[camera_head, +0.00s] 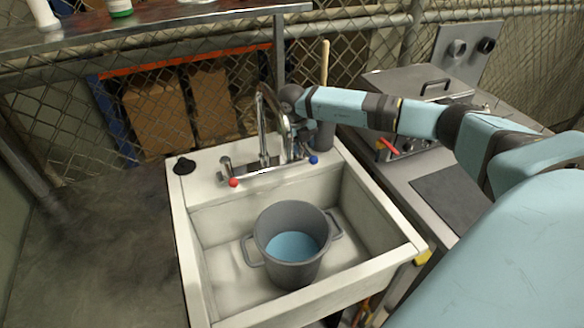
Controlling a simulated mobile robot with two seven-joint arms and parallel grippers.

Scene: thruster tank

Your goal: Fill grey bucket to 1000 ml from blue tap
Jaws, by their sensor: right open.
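The grey bucket (289,273) stands upright in the white sink (187,236), with light blue liquid (292,246) inside. No volume marks can be read. The faucet (262,125) rises at the back of the sink, its spout above the basin behind the bucket. Its blue tap handle (313,159) is on the right and its red tap handle (233,182) on the left. My right arm reaches in from the right, and my right gripper (298,132) is open close to the faucet and above the blue handle. Whether it touches them is unclear. My left gripper is out of view.
A black stopper (184,166) lies on the sink's back left corner. A grey container with a wooden handle (325,72) stands behind the sink's right corner. A metal counter (450,190) adjoins on the right. A chain-link fence (185,95) is behind. Floor is clear at left.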

